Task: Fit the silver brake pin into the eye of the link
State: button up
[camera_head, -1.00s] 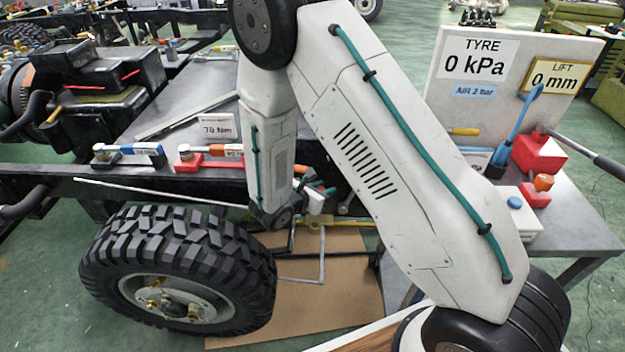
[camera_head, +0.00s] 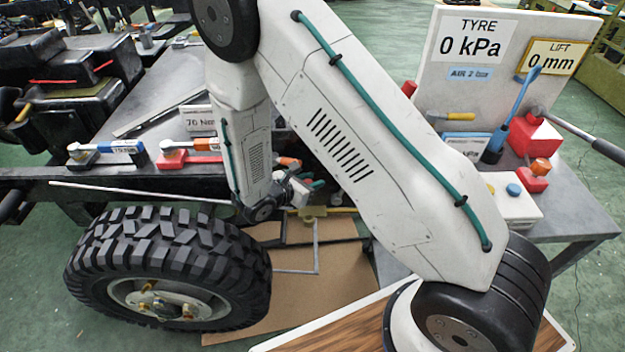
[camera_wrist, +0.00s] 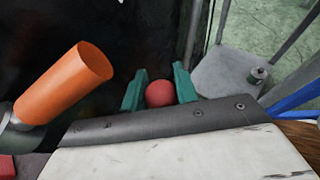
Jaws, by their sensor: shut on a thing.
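In the wrist view my gripper (camera_wrist: 159,88) has two teal fingers closed on a red round-ended thing (camera_wrist: 160,93). Only its rounded end shows, so I cannot tell whether it belongs to the silver brake pin. In the head view my gripper (camera_head: 308,188) is low beside the chassis edge, right of the large tyre, and partly hidden by my arm. I cannot make out a silver pin or the eye of the link in either view.
An orange cylinder end (camera_wrist: 65,85) is close left of my fingers in the wrist view; a grey plate with a knob (camera_wrist: 235,80) is at right. A treaded wheel (camera_head: 165,265) stands left of a cardboard sheet (camera_head: 340,285). A grey bench (camera_head: 575,210) stands at right.

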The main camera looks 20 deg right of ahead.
jog(key=shift+f, duration=2.95)
jog(key=shift+f, duration=1.55)
jog(key=shift+w+r, duration=0.1)
jog(key=shift+r, duration=1.2)
jog(key=shift+f, duration=1.25)
jog(key=o, duration=1.1)
